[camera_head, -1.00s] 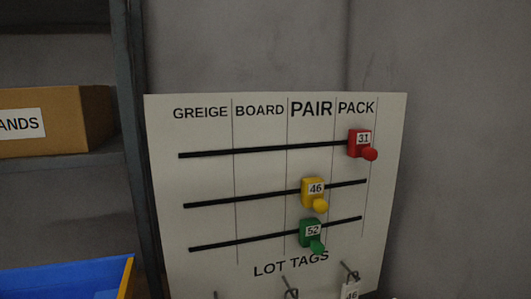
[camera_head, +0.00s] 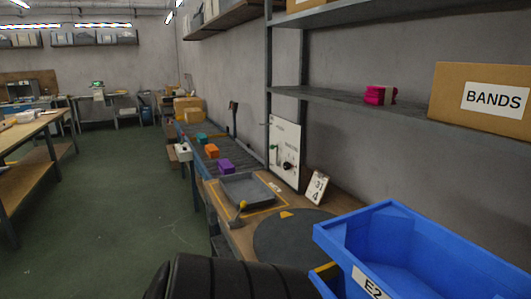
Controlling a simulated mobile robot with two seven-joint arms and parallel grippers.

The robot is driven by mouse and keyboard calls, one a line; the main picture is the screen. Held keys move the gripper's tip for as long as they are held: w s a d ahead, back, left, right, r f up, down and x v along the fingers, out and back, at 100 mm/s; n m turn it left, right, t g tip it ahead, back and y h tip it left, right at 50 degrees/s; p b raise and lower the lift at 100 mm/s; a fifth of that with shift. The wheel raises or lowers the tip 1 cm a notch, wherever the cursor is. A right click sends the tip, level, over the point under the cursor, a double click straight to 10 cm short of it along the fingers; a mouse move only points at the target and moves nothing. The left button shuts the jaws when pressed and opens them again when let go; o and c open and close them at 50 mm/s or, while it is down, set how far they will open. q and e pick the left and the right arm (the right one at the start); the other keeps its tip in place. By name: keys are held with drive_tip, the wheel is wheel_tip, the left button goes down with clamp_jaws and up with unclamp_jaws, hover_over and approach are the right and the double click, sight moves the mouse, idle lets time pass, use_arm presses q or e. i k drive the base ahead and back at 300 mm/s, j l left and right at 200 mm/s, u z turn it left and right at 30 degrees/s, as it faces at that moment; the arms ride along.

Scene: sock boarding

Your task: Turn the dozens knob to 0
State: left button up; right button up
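A white panel (camera_head: 279,135) stands upright against the wall at the back of the work table, seen at a steep angle. A dark round knob (camera_head: 288,166) sits on its lower right part, with a small red spot above it and a small green part (camera_head: 274,147) to the left. The markings and the knob's setting are too small to read, and I cannot tell whether it is the dozens knob. Neither of my grippers is in view.
A white card (camera_head: 317,188) reading 31 and 4 leans near the panel. A grey tray (camera_head: 248,188), a dark round plate (camera_head: 296,238) and a blue bin (camera_head: 420,240) are nearer. A roller conveyor (camera_head: 214,142) carries coloured blocks. Open green floor (camera_head: 110,190) lies left.

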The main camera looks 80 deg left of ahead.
sight(287, 166)
drive_tip(key=u, duration=2.5)
drive_tip(key=i+j+z, duration=0.1)
drive_tip(key=z, duration=0.35)
drive_tip(key=i+j+z, duration=0.1)
drive_tip(key=z, duration=0.35)
drive_tip(key=j+z, duration=0.3)
drive_tip(key=z, duration=0.15)
drive_tip(key=j+z, duration=0.35)
drive_tip(key=j, duration=0.75)
drive_tip(key=j+z, duration=0.35)
drive_tip(key=j, duration=0.75)
